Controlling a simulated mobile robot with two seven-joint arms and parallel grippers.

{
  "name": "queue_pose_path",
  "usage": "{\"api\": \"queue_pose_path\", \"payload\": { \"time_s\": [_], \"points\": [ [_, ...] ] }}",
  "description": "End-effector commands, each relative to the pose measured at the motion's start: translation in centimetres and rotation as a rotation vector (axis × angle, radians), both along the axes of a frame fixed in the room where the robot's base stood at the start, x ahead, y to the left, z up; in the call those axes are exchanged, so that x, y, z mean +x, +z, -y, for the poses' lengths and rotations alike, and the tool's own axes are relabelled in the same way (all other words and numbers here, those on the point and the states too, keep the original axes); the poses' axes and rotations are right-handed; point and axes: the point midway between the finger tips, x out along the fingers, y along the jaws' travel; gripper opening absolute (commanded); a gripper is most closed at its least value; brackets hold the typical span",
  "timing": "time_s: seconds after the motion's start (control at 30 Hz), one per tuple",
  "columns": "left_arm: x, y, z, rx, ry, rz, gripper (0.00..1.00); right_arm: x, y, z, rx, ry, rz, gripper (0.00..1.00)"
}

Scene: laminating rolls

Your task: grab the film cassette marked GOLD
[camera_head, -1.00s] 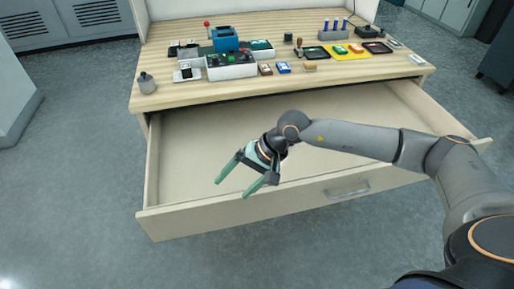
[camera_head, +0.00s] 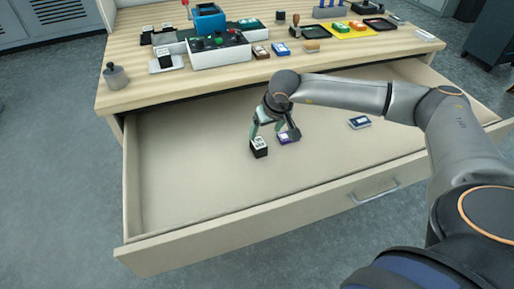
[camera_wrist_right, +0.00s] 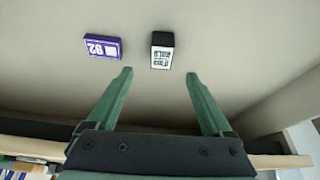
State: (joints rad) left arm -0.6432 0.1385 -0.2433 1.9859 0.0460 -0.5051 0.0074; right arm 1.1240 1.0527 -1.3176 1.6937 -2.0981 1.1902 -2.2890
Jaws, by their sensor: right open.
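In the right wrist view, the cassette (camera_wrist_right: 162,51) shows upside-down print that reads GOLD. My right gripper (camera_head: 267,131) points down into the drawer just above and beside it. In the wrist view, the open green fingers (camera_wrist_right: 160,73) are spread, with the cassette ahead of the gap between their tips and nothing held. A purple box (camera_wrist_right: 102,46) lies beside the cassette; it also shows in the head view (camera_head: 285,138). My left gripper is out of view.
A dark blue box (camera_head: 360,122) lies farther right in the drawer. The drawer's front panel has a handle (camera_head: 375,192). The worktop (camera_head: 130,90) behind carries a control box (camera_head: 218,50), a metal weight (camera_head: 115,75) and coloured trays. The drawer's left part is bare.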

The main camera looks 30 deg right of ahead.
Motion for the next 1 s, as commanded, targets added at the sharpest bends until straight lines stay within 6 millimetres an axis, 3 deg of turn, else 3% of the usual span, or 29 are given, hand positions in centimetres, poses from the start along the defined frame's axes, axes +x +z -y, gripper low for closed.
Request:
{"api": "queue_pose_path", "payload": {
  "time_s": [0.1,0.37,0.7,1.0],
  "points": [
    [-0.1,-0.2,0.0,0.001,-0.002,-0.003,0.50,0.8,-2.0,0.0,0.000,0.001,-0.001,0.85],
    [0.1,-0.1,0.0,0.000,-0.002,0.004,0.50,1.6,-3.8,0.1,0.001,0.000,-0.001,0.85],
    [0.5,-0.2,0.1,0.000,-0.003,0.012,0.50,3.5,-7.7,0.2,0.001,0.000,-0.001,0.85],
    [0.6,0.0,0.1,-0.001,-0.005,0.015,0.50,3.6,-8.0,0.3,0.001,0.001,0.000,0.85]
  ]
}}
